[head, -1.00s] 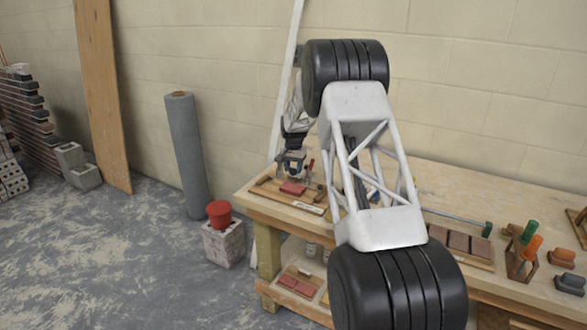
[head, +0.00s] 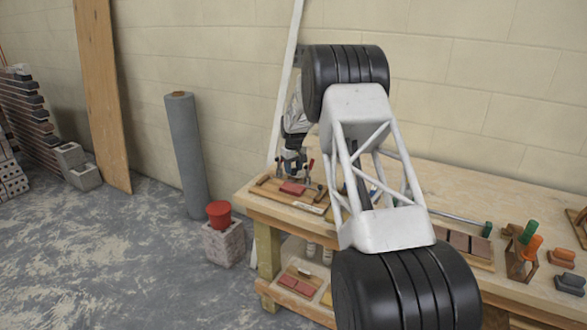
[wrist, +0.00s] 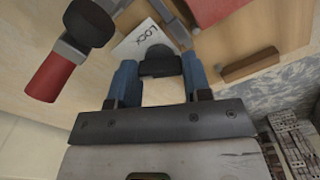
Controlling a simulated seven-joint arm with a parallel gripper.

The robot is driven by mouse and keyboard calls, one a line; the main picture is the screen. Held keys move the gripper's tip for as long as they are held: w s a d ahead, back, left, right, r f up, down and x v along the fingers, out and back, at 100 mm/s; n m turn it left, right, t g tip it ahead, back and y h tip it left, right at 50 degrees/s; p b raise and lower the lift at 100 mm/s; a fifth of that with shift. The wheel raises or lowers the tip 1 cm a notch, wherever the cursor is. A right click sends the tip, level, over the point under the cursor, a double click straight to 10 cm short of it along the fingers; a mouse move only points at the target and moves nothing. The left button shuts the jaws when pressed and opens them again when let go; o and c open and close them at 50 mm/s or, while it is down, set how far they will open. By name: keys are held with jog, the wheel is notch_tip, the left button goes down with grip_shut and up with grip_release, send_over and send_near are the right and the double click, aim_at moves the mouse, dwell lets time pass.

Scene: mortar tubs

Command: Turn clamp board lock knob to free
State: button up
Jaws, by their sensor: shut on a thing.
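The clamp board (head: 270,188) lies at the left end of the workbench, with a red block on it. In the wrist view, my gripper (wrist: 160,72) has its two blue fingers on either side of the dark lock knob (wrist: 163,58) and is shut on it. A white label (wrist: 150,38) reading "LOCK" lies just beyond the knob. A toggle clamp with a red handle (wrist: 48,78) stands to the left. The red block (wrist: 215,8) is at the top. In the head view, my gripper is small over the board, and the knob cannot be made out.
A wooden strip (wrist: 250,66) lies on the board right of the fingers. The workbench (head: 470,190) holds tools with green and orange handles further right. A red tub (head: 219,213) stands on a block on the floor to the left.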

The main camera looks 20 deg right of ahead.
jog(key=n, duration=0.5)
jog(key=shift+n, duration=0.4)
jog(key=o, duration=0.9)
jog(key=shift+r, duration=0.15)
jog(key=shift+r, duration=3.75)
jog(key=shift+r, duration=0.1)
